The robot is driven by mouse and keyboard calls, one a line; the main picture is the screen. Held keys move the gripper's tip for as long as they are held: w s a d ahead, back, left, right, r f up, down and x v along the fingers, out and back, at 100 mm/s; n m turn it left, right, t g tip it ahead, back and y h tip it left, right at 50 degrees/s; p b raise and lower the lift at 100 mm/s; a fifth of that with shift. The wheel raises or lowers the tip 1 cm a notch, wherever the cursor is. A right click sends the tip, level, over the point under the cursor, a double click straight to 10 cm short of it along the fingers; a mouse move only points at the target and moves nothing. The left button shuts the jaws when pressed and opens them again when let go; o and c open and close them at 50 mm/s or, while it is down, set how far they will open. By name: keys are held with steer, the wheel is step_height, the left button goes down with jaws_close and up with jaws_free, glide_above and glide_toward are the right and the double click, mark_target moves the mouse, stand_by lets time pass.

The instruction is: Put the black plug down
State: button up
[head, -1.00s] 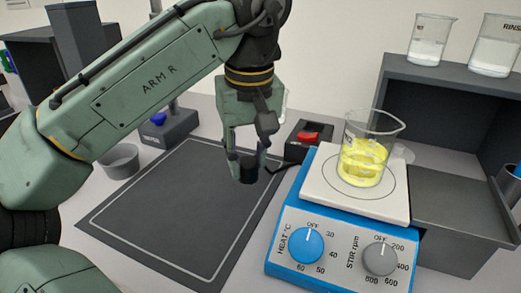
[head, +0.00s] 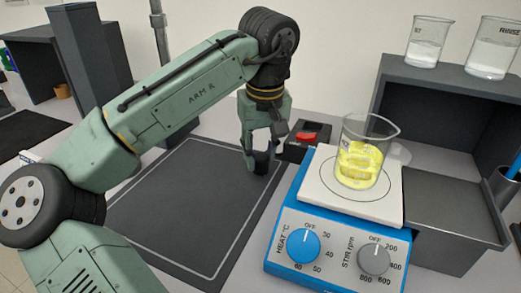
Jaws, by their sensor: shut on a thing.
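The black plug (head: 261,162) is a short dark cylinder in the head view. My gripper (head: 261,158) is shut on it, with a finger on either side. The plug is over the far right part of the dark grey mat (head: 185,215), near the mat's pale border line. I cannot tell whether its underside touches the mat. My fingers hide part of its sides.
Close to the right is a blue hotplate stirrer (head: 335,240) bearing a beaker of yellow liquid (head: 362,160). A black box with a red switch (head: 306,137) stands behind. Two beakers stand on a grey shelf (head: 450,85). Most of the mat is clear.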

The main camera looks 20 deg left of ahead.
mark_target(263, 161)
steer(key=shift+f, duration=0.15)
steer(key=o, duration=1.1)
step_height(263, 161, up, 12)
steer(key=s+d+p, duration=0.1)
steer(key=p, duration=0.8)
steer(key=shift+s, duration=0.2)
steer(key=shift+s+d, duration=0.1)
